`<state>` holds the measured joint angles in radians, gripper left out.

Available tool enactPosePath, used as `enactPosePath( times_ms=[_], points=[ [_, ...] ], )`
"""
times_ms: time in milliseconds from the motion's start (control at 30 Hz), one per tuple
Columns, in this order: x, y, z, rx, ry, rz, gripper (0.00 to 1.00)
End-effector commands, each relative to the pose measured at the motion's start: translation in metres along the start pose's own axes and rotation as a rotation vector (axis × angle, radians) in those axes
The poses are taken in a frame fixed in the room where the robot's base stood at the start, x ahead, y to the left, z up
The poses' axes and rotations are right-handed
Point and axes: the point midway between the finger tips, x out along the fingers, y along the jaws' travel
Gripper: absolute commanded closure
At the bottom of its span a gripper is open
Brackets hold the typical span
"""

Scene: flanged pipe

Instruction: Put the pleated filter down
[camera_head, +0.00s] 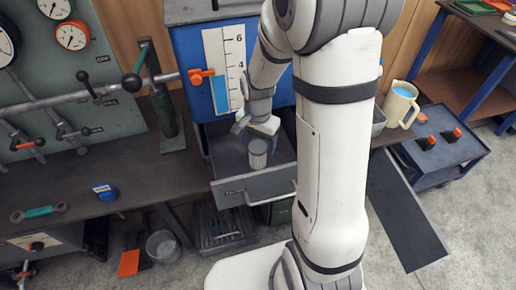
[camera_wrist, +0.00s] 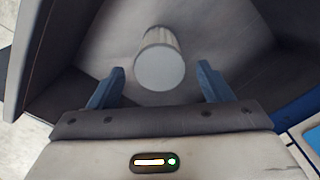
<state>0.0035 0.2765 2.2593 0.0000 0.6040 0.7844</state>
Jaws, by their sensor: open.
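The pleated filter (camera_head: 257,153) is a small pale grey cylinder inside the open grey drawer or tray (camera_head: 262,188) below the blue tank. In the wrist view the filter (camera_wrist: 160,62) shows its round flat end towards the camera, with its ribbed side behind. My gripper (camera_head: 256,132) is just above the filter in the head view. In the wrist view its two blue fingers (camera_wrist: 158,82) are spread apart, one on each side of the filter, with gaps between. Whether the filter rests on the tray floor is hard to tell.
A blue tank with a level scale (camera_head: 224,65) stands behind the tray. An orange-handled valve (camera_head: 200,76) is left of the scale. A cream jug (camera_head: 400,103) stands to the right. A blue-capped item (camera_head: 105,192) and a teal wrench (camera_head: 40,213) lie on the left bench.

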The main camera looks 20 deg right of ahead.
Motion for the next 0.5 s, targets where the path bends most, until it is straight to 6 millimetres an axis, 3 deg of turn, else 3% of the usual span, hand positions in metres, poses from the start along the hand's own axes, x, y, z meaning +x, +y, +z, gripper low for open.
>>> enactPosePath(
  times_ms=[33,200,500],
  points=[
    [-0.014,-0.001,0.0,0.0,0.004,-0.004,0.28],
    [-0.046,0.0,0.0,-0.001,0.002,-0.002,0.28],
    [-0.077,0.004,0.005,-0.035,0.008,-0.008,0.28]
  ],
)
